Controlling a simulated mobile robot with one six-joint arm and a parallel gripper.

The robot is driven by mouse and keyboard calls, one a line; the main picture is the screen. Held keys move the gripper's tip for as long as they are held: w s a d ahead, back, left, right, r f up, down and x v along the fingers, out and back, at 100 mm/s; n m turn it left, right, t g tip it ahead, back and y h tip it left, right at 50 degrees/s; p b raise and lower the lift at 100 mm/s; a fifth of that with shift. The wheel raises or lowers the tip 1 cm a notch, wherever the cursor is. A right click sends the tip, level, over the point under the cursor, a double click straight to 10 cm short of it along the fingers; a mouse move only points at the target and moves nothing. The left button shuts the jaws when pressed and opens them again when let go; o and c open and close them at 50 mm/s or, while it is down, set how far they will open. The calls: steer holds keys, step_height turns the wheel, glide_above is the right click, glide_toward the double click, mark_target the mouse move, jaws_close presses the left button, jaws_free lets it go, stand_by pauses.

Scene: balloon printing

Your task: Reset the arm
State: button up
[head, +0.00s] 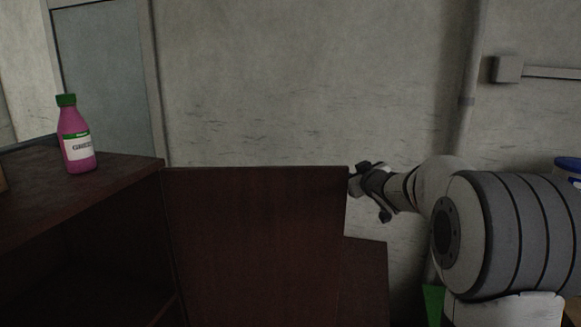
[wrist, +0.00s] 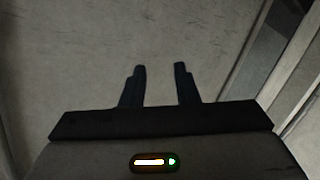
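My gripper (head: 370,184) is at the end of my arm in the right half of the head view. It is beside the upper right edge of the open brown cabinet door (head: 255,240); I cannot tell whether it touches the door. In the wrist view my gripper (wrist: 160,82) shows two dark fingers standing apart with nothing between them. Behind the fingers is only the grey wall.
A pink bottle (head: 76,140) with a green cap stands on the brown cabinet top (head: 125,164) at the left. A grey door (head: 105,75) is behind it. A vertical pipe (head: 467,100) runs down the wall (head: 300,80). A blue-lidded container (head: 568,165) is partly visible at the right edge.

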steer(key=s+a+f+m+g+b, duration=0.1)
steer(key=s+f+g, duration=0.3)
steer(key=s, duration=1)
steer(key=s+a+f+m+g+h+b, duration=0.1)
steer(key=s+f+m+g, duration=0.2)
steer(key=s+f, duration=0.5)
steer(key=s+a+f+m+g+h+b, duration=0.1)
steer(key=s+f+g, duration=0.4)
steer(key=s, duration=1.7)
step_height(320, 180, down, 2)
steer(key=shift+m+b, duration=0.6)
steer(key=shift+s+a, duration=0.1)
